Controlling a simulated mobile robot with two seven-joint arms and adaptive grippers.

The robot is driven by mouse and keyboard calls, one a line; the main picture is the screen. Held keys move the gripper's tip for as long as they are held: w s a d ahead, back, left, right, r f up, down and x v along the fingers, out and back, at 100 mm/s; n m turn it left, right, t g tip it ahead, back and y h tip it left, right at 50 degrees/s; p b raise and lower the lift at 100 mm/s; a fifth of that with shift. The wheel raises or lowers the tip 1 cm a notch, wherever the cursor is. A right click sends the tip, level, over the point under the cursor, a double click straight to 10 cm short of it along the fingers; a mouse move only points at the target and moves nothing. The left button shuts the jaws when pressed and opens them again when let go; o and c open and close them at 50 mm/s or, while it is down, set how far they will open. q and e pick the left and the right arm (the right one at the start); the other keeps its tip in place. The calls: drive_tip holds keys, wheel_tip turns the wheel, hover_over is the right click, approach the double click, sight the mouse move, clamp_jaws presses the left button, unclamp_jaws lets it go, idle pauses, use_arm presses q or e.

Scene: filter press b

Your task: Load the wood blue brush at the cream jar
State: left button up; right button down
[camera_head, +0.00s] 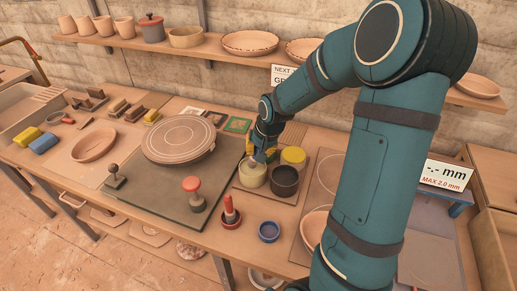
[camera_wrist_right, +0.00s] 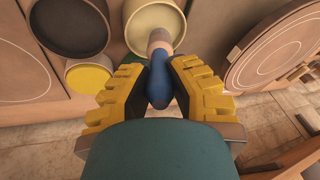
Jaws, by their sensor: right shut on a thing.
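My right gripper (camera_head: 262,148) is over the cream jar (camera_head: 253,175) on the workbench. Its yellow fingers are shut on the wood blue brush (camera_wrist_right: 158,84), and the gripper also shows in the right wrist view (camera_wrist_right: 158,88). The brush's blue handle lies between the fingers, and its paler end points into the mouth of the cream jar (camera_wrist_right: 152,14). I cannot tell whether the bristles touch the contents. In the head view the brush is mostly hidden by the gripper. My left gripper is not in view.
A dark jar (camera_head: 284,183) and a yellow-topped jar (camera_head: 293,157) stand close beside the cream jar. A round turntable (camera_head: 180,138), a red-knobbed tool (camera_head: 192,192), a red-handled stamp (camera_head: 230,212) and a small blue bowl (camera_head: 269,231) are nearby. A shelf (camera_head: 220,50) with pots runs behind.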

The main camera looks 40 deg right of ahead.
drive_tip(key=shift+f+b, duration=0.55)
drive_tip(key=shift+f, duration=0.1)
idle(1.5)
drive_tip(key=shift+r, duration=0.1)
drive_tip(key=shift+r+p, duration=2.55)
drive_tip(key=shift+r, duration=0.9)
